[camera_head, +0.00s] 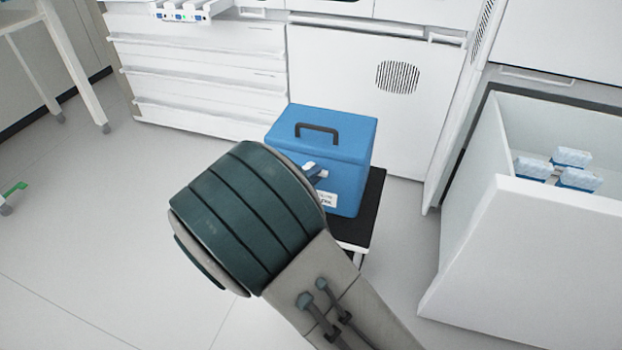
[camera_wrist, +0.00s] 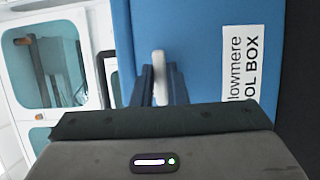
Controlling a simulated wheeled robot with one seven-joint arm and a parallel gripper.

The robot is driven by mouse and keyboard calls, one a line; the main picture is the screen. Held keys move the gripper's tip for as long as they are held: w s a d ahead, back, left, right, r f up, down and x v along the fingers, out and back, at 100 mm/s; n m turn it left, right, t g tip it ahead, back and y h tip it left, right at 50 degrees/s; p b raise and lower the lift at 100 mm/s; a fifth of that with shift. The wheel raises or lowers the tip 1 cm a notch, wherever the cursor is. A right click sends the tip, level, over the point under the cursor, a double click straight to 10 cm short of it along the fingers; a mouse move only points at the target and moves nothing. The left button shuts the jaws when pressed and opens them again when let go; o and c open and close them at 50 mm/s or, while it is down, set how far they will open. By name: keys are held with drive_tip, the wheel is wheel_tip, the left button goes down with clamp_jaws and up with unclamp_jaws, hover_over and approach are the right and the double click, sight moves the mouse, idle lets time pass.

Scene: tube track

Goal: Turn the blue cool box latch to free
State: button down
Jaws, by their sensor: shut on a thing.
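The blue cool box (camera_head: 345,150) stands upright with its lid closed and a dark carry handle (camera_head: 317,130) on top. My gripper (camera_head: 316,171) is at the box's front face, partly hidden by my arm in the head view. In the wrist view the blue face (camera_wrist: 200,50) fills the middle, with a white label (camera_wrist: 241,62) to the right. My gripper's two fingers (camera_wrist: 161,85) are shut on the pale latch (camera_wrist: 159,68). The latch runs up and down in the wrist picture, along the label's text lines.
The box rests on a small black-topped stand (camera_head: 371,205). White drawers (camera_head: 205,75) and a vented cabinet (camera_head: 355,75) stand behind it. An open white bin (camera_head: 550,235) with several blue-and-white packs is at the right. The floor at left is mostly clear.

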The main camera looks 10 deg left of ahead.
drive_tip(key=shift+a, duration=0.25)
drive_tip(key=c, duration=1.4)
unclamp_jaws()
drive_tip(key=shift+c, duration=0.2)
drive_tip(key=shift+d, duration=0.1)
drive_tip(key=p+v, duration=0.3)
drive_tip(key=v, duration=1.1)
drive_tip(key=shift+w+d, duration=0.1)
